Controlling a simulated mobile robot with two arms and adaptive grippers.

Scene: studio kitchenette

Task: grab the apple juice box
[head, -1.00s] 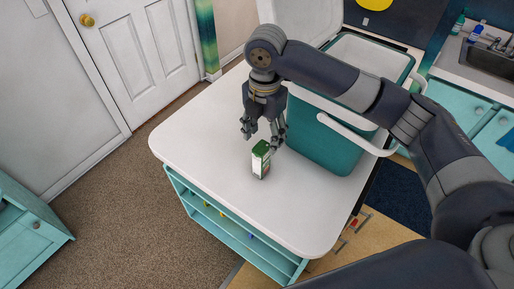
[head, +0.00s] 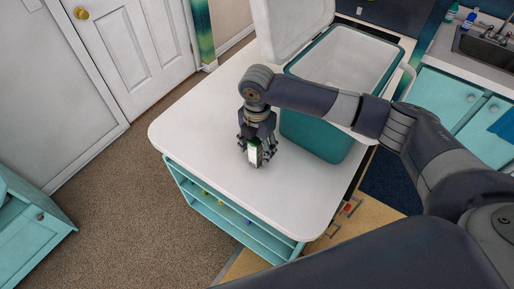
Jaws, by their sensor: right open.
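The apple juice box (head: 254,153), a small white and green carton, stands upright on the white island top. My right gripper (head: 257,150) is lowered over it with its fingers open, one on each side of the carton. The fingers and palm hide the top and part of the box. I cannot tell whether a finger touches it. My left gripper is not in view.
A teal cooler (head: 318,134) with a white inside and raised lid (head: 292,25) stands on the island (head: 200,130) behind my right gripper. The island top is clear left and front. A sink counter (head: 476,68) is at the far right.

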